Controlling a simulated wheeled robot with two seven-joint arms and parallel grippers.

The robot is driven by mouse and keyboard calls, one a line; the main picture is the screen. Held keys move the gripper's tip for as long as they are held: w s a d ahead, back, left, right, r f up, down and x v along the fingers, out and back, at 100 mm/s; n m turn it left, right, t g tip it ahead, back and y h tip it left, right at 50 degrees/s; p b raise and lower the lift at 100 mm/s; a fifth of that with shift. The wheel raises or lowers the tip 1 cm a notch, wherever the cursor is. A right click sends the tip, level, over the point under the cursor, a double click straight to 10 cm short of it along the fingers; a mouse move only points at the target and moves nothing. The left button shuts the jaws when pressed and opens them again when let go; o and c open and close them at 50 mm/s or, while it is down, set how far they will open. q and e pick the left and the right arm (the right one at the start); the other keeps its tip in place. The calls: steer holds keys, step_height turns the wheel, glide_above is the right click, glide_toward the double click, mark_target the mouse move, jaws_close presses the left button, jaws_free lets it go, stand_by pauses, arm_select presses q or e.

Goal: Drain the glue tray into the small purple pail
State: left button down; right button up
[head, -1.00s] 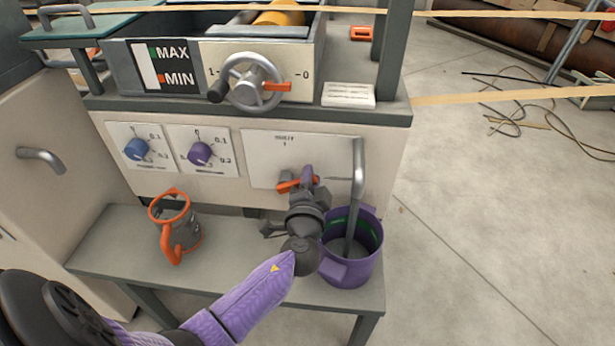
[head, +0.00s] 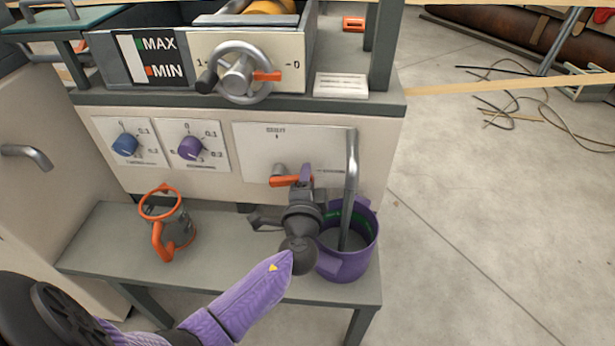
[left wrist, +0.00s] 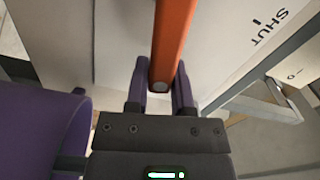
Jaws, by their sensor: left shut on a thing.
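The glue tray (head: 112,62) sits on top of the machine, its front marked MAX and MIN, with a crank wheel beside the marks. Below it, an orange valve lever (head: 284,181) sticks out from the panel under a SHUT label. My left gripper (head: 305,177) is shut on this lever; in the left wrist view the fingers (left wrist: 160,88) lie on both sides of the orange bar (left wrist: 173,40). The small purple pail (head: 345,265) stands on the bench under the grey drain spout (head: 351,185), which reaches down into it. My right gripper is out of view.
A grey can with an orange rim and handle (head: 158,240) stands on the bench (head: 225,245) left of my left gripper. Blue (head: 126,144) and purple (head: 190,147) knobs sit on the panel. The floor at right is open, with loose cables farther back.

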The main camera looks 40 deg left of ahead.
arm_select(q)
steer(key=c, duration=0.7)
jaws_free()
steer(key=shift+o, duration=1.1)
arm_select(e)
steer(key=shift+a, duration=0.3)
arm_select(q)
steer(key=p+v, duration=0.2)
steer(key=v, duration=0.8)
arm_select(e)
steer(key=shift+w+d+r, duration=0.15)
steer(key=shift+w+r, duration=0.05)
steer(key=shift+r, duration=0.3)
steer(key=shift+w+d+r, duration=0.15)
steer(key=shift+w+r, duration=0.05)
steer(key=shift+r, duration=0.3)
